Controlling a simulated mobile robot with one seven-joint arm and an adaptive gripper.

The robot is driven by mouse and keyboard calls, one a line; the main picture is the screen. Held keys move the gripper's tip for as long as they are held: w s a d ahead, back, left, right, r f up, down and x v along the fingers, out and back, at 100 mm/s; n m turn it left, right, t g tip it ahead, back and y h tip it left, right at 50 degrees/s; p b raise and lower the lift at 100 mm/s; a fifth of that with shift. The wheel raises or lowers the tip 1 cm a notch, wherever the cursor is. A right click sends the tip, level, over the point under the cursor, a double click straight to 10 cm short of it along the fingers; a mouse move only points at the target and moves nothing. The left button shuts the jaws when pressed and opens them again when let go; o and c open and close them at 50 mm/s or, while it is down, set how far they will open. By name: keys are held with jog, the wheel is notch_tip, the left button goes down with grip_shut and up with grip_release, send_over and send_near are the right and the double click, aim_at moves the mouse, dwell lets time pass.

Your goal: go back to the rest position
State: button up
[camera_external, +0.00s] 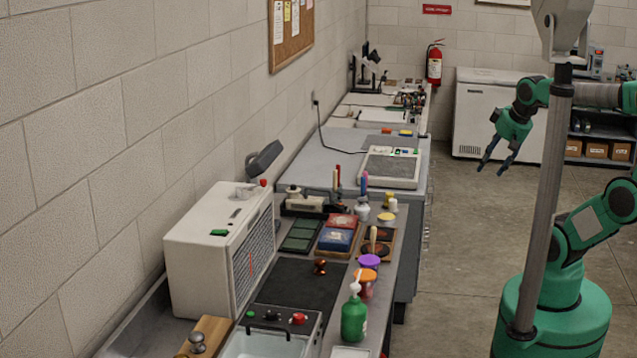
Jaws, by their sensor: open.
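My gripper (496,156) hangs from my green arm at the upper right of the external view. Its two dark blue fingers point down and to the left and stand apart. I see nothing between them. It is in free air over the floor, to the right of the workbench and apart from it. A grey vertical post in front hides part of my arm and base.
The workbench on the left holds a green pump bottle (354,318), orange and purple lidded jars, a white box unit (222,250) and several small items. A white chest freezer (497,115) and a red extinguisher (434,64) stand at the back. The floor (462,215) between is clear.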

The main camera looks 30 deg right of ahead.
jog(key=shift+f+b, duration=0.85)
